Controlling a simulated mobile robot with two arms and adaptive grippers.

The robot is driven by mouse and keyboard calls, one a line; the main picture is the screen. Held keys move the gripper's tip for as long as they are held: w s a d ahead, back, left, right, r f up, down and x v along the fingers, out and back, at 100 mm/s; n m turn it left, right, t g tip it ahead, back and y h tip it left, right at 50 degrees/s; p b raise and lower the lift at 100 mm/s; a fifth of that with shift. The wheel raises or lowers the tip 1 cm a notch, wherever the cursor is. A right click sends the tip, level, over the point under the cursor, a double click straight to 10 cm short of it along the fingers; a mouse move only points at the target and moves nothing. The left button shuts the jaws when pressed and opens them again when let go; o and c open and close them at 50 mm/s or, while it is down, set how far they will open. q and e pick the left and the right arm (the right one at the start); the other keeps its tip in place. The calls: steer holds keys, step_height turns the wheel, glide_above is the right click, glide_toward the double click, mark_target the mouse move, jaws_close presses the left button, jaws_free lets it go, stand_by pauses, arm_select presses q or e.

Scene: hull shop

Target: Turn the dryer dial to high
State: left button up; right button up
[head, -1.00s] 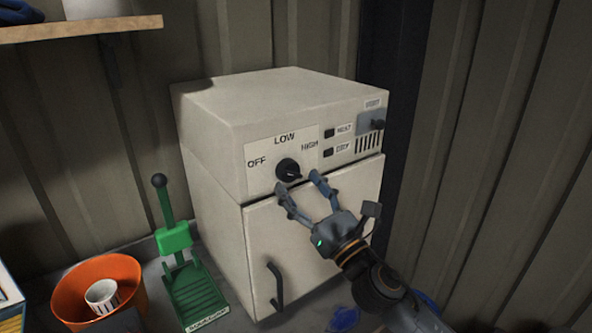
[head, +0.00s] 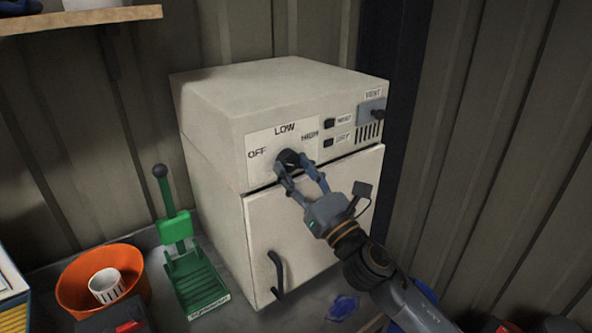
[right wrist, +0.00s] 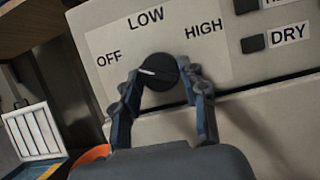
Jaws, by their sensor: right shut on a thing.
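The black dryer dial (head: 288,157) is on the cream front panel of the dryer (head: 290,225), among the labels OFF, LOW and HIGH. In the right wrist view the dial (right wrist: 157,70) has a white pointer line aimed left, toward OFF. My right gripper (head: 302,176) is shut on the dial, one finger at each side, as the right wrist view also shows (right wrist: 162,88). The fingers hide part of the dial's lower edge. My left gripper is not in view.
MODE-style buttons (head: 329,123) and a grey vent lever (head: 372,108) are right of the dial. The dryer door has a dark handle (head: 276,274). A green lever stand (head: 196,281) and an orange bucket (head: 72,289) stand at left. Ribbed walls close in behind.

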steer(key=shift+m, duration=0.4)
steer(key=m+t+h+p, duration=0.1)
steer(key=m+h, duration=0.1)
steer(key=m, duration=0.1)
steer(key=m+h+p, duration=0.1)
steer(key=m+h, duration=0.1)
steer(key=m, duration=0.1)
steer(key=shift+s+a+r+m+t, duration=0.15)
steer(key=shift+m+t, duration=0.25)
steer(key=m+h+p, duration=0.1)
steer(key=m, duration=0.1)
steer(key=m+h+p, duration=0.1)
steer(key=m, duration=0.2)
steer(key=shift+s+a+r, duration=0.1)
steer(key=shift+r, duration=0.05)
steer(key=m+h+p, duration=0.1)
steer(key=m, duration=0.2)
steer(key=shift+g+h, duration=0.3)
steer(key=m, duration=0.3)
steer(key=m+g+h, duration=0.1)
steer(key=m, duration=0.2)
steer(key=shift+a+r+g, duration=0.15)
steer(key=shift+g, duration=0.15)
steer(key=m+g, duration=0.1)
steer(key=m, duration=0.2)
steer(key=shift+r+m+h, duration=0.15)
steer(key=shift+m+h, duration=0.15)
steer(key=shift+m+g, duration=0.8)
steer(key=shift+m, duration=0.3)
